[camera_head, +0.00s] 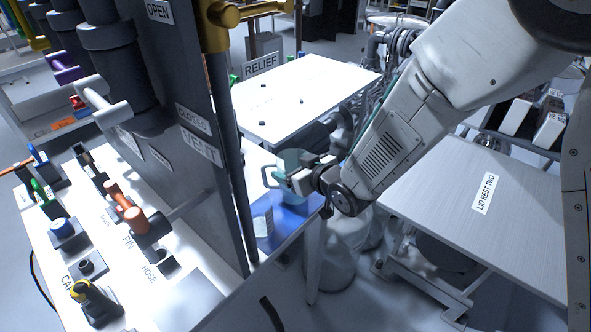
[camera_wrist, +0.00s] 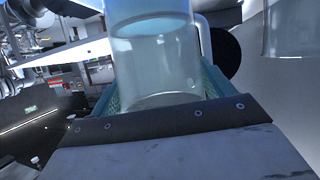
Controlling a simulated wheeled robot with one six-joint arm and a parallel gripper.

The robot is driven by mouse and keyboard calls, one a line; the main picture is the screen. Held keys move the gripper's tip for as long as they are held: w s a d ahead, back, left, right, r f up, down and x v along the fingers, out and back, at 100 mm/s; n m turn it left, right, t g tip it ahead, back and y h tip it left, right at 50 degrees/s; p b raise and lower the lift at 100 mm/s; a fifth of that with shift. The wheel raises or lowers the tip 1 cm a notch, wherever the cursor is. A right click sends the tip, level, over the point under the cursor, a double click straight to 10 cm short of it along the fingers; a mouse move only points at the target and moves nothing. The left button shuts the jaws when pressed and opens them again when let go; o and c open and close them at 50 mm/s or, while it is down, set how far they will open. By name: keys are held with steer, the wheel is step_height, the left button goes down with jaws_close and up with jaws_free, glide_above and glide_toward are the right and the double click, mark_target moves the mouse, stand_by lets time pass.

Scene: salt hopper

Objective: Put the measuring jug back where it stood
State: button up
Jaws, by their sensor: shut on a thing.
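The measuring jug (camera_head: 288,162) is a clear, bluish vessel with a handle on its left side in the head view. My gripper (camera_head: 308,178) is shut on it and partly hides it. In the wrist view the jug (camera_wrist: 155,65) stands between the two teal finger pads, and its round base shows. In the head view the jug appears over a blue patch (camera_head: 285,215) on the white bench. I cannot tell whether the jug touches anything below it.
A dark upright panel (camera_head: 190,190) marked VENT stands left of the jug. The RELIEF table (camera_head: 300,95) behind holds a few small dark bits. The LID REST TWO table (camera_head: 520,215) at right is bare. Handles and fittings crowd the left bench (camera_head: 190,300).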

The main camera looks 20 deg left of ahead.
steer(key=shift+f, duration=0.35)
steer(key=shift+f, duration=0.15)
steer(key=o, duration=1)
steer(key=shift+o, duration=0.2)
steer(key=shift+s+d+r, duration=0.1)
steer(key=shift+r, duration=0.15)
steer(key=v, duration=1.1)
steer(key=shift+s+d+r, duration=0.15)
steer(key=shift+s+d, duration=0.05)
steer(key=shift+d, duration=0.05)
steer(key=shift+d, duration=0.1)
